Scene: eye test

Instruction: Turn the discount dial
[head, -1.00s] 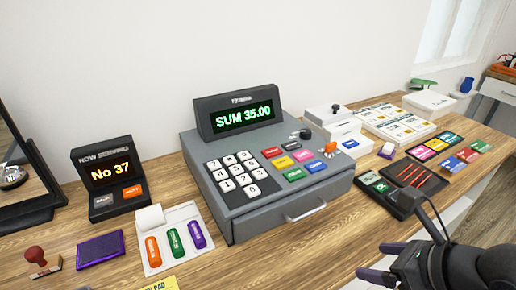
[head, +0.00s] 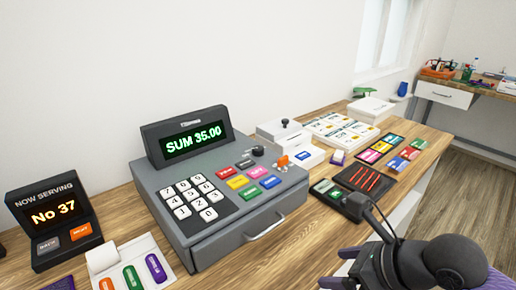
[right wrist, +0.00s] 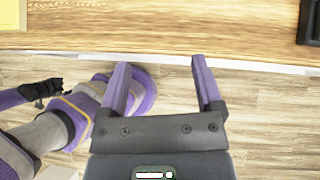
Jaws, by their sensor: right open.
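The grey cash register (head: 230,188) stands on the wooden counter, its display reading SUM 35.00. I cannot read which one is the discount dial. My right gripper (head: 343,268) is low at the counter's front edge, well apart from both knobs. In the right wrist view, its two purple fingers (right wrist: 160,62) are spread with nothing between them. My left gripper does not show in the head view.
A black tray with red pens (head: 364,180) and coloured cards (head: 410,152) lie right of the register. A queue display (head: 50,217) stands at left, near a white holder with coloured items (head: 130,262). The register's drawer handle (head: 266,227) faces front. Bare counter lies before it.

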